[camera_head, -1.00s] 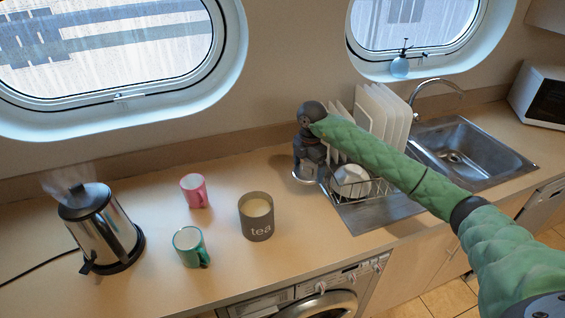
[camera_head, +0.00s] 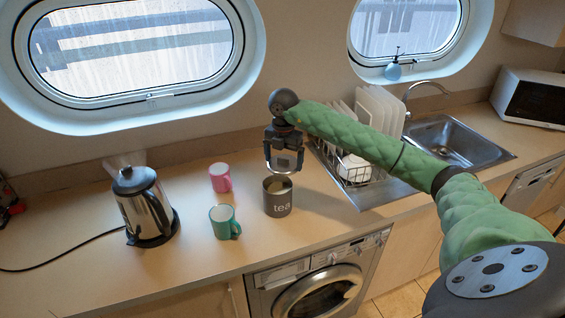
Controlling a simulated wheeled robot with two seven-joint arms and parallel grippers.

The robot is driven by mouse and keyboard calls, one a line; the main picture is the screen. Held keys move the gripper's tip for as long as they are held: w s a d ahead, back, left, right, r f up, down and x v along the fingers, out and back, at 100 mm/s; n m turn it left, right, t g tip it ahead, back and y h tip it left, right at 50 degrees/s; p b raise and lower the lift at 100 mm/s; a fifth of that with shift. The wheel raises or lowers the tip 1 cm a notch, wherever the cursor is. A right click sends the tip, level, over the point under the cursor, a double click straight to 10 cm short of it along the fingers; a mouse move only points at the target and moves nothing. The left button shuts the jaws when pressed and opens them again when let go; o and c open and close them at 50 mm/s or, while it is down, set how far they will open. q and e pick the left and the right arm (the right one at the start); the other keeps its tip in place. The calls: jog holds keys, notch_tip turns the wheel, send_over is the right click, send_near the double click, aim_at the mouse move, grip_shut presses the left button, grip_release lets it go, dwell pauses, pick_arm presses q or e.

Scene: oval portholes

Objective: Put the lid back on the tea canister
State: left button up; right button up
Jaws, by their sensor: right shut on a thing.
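The dark grey tea canister (camera_head: 277,202) stands upright on the counter with its top open, and pale contents show inside. My right gripper (camera_head: 284,168) points down just above and slightly behind the canister. It is shut on the lid (camera_head: 287,162), a small greyish piece mostly hidden by the fingers. The lid looks apart from the canister rim, but the exact gap is hard to tell. My left gripper is not in view.
A green mug (camera_head: 222,222) and a pink mug (camera_head: 219,177) stand left of the canister, with a steaming kettle (camera_head: 144,207) further left. A dish rack (camera_head: 350,168) with plates and a sink (camera_head: 455,142) are on the right. The counter front is clear.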

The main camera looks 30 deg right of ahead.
aim_at(276, 166)
jog(key=a, duration=0.1)
jog(key=a+n, duration=0.1)
jog(key=shift+s+a+r, duration=0.15)
jog(key=shift+a+r, duration=0.15)
jog(key=shift+a, duration=0.1)
jog(key=shift+n, duration=0.4)
jog(key=shift+w+d+f, duration=0.25)
jog(key=shift+d+f, duration=0.1)
jog(key=shift+f, duration=0.45)
jog(key=shift+s+a+f+b, duration=0.15)
jog(key=shift+a+f+b, duration=0.15)
jog(key=shift+f, duration=0.5)
jog(key=shift+d+f+b, duration=0.2)
jog(key=shift+f+b, duration=0.1)
jog(key=shift+f, duration=0.7)
jog(key=shift+f+b, duration=0.45)
jog(key=shift+b, duration=0.1)
jog(key=shift+f, duration=0.35)
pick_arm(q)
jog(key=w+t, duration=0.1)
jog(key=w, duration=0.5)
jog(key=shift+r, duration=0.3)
